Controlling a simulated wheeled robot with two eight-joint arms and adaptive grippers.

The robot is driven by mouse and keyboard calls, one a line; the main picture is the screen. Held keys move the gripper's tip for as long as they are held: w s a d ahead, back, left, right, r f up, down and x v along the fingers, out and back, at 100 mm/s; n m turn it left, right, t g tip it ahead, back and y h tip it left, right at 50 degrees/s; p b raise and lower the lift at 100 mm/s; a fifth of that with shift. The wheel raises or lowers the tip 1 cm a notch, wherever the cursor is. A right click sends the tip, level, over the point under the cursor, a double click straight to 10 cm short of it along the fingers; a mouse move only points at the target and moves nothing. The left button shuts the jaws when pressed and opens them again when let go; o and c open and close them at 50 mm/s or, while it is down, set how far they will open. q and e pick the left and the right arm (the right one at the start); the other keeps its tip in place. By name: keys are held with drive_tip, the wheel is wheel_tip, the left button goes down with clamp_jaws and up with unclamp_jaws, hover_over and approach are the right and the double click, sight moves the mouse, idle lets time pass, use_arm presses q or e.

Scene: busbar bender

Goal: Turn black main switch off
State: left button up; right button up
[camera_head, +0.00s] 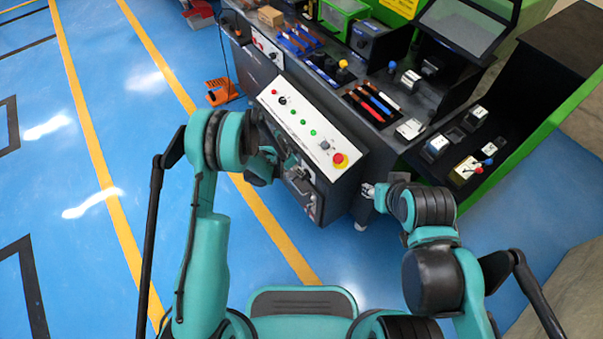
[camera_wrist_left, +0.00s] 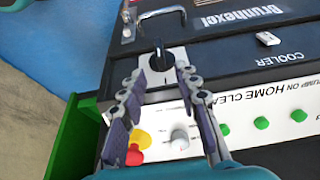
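The black main switch (camera_wrist_left: 160,58) is a dark knob on a white plate (camera_wrist_left: 160,90) on the cabinet's front face, seen in the left wrist view. My left gripper (camera_wrist_left: 163,76) is open, with its two fingers apart on either side of the plate and the tips close to the knob. I cannot tell whether they touch it. In the head view my left gripper (camera_head: 290,165) is by the front of the control box, and the switch is not clearly visible there. My right gripper (camera_head: 368,190) is beside the box's right side; its fingers are too small to judge.
The sloped control panel (camera_head: 300,125) carries green buttons, a knob and a red emergency stop (camera_head: 338,158), also in the left wrist view (camera_wrist_left: 134,155). A metal handle (camera_wrist_left: 162,16) is near the switch. A bench with tools (camera_head: 370,105) stands behind.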

use_arm(q)
drive_tip(key=b+x, duration=0.2)
drive_tip(key=x, duration=0.4)
clamp_jaws()
